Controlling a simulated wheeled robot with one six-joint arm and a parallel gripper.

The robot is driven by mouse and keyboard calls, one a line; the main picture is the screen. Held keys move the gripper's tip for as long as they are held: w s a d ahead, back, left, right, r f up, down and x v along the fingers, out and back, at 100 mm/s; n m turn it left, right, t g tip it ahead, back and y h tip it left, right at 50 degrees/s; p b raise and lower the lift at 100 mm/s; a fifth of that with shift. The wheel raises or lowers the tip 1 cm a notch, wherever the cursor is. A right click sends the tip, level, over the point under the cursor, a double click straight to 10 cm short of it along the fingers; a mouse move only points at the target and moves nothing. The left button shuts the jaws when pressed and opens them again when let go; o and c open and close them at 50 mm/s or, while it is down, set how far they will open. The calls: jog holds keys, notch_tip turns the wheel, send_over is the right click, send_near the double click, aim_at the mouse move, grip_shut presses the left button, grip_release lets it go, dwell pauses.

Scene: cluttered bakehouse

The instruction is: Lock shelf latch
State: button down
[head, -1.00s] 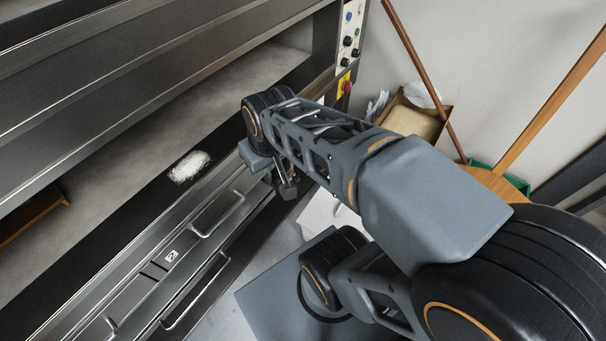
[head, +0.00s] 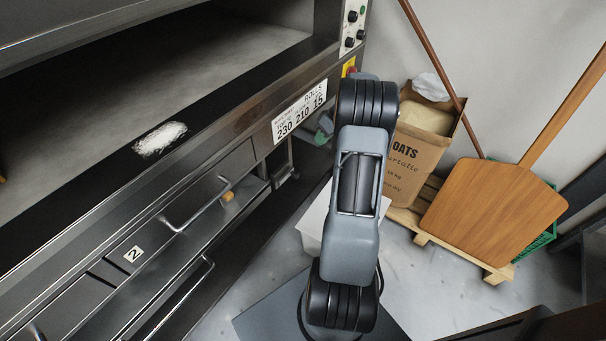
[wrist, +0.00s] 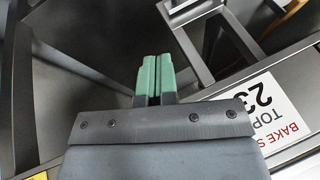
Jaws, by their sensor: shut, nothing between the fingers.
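I cannot pick out the shelf latch with certainty. A grey metal bracket (wrist: 192,48) stands close to my fingertips, ahead and to the right, in the wrist view. In the head view a small metal fitting (head: 283,174) sits at the right end of the oven's lower front, below the printed card (head: 299,112). My gripper (wrist: 156,60) has green fingers, pressed together and empty. It appears apart from the bracket, though the gap is hard to judge. In the head view my arm largely hides the gripper. The card also shows upside down in the wrist view (wrist: 267,105).
The oven has an open deck with white powder (head: 160,138) on its ledge and a handled drawer front (head: 137,255) below. An oats sack (head: 408,160), a wooden peel (head: 492,212) and a green crate (head: 543,237) stand right of my arm. Pale floor shows between.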

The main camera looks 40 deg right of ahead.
jog(key=shift+s+d+f, duration=0.1)
jog(key=shift+d+f, duration=0.7)
jog(key=shift+f, duration=0.15)
jog(key=s+a+b+x, duration=0.1)
jog(key=a+b+x, duration=0.1)
jog(key=x, duration=1)
jog(key=shift+a, duration=0.5)
